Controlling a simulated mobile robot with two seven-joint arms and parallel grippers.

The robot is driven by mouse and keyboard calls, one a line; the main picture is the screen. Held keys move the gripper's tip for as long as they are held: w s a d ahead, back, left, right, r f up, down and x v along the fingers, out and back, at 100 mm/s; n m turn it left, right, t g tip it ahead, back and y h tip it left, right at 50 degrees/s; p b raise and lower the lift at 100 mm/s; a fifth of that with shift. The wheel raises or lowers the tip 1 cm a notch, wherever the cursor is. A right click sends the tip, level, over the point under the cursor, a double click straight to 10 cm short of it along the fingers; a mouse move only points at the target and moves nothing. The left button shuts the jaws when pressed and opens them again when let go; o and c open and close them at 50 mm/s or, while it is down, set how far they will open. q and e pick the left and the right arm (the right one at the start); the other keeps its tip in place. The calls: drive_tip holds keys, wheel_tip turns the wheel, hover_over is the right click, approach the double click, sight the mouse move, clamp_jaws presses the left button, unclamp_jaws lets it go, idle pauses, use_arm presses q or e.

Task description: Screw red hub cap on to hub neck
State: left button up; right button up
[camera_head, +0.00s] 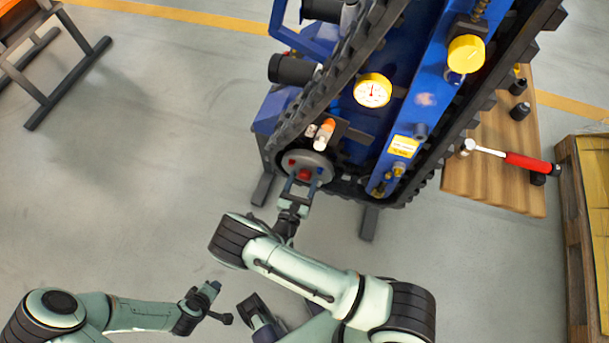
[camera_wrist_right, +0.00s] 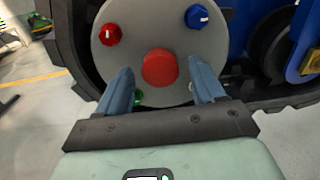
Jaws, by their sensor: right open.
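The red hub cap (camera_wrist_right: 160,68) is at the middle of the round grey hub face (camera_wrist_right: 135,50) in the right wrist view. It also shows in the head view (camera_head: 304,175), at the lower end of the tracked carrier. The neck behind it is hidden, so I cannot tell how it is seated. My right gripper (camera_wrist_right: 161,80) is open, its blue-grey fingers apart on either side of the cap's lower part, with visible gaps. In the head view my right gripper (camera_head: 299,185) is at the hub. My left gripper (camera_head: 217,302) looks open and empty, low and left of the hub.
Red (camera_wrist_right: 110,34), blue (camera_wrist_right: 196,16) and green (camera_wrist_right: 138,97) knobs surround the cap. A black track (camera_head: 340,85) borders the blue carrier (camera_head: 345,130). A hammer (camera_head: 525,162) lies on a wooden board (camera_head: 480,180) at right.

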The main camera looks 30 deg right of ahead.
drive_tip(key=c, duration=0.8)
drive_tip(key=m, duration=0.4)
drive_tip(key=shift+c, duration=0.2)
drive_tip(key=m, duration=0.5)
drive_tip(key=shift+m, duration=0.4)
drive_tip(key=m, duration=0.9)
drive_tip(key=shift+m, duration=0.4)
drive_tip(key=o, duration=1)
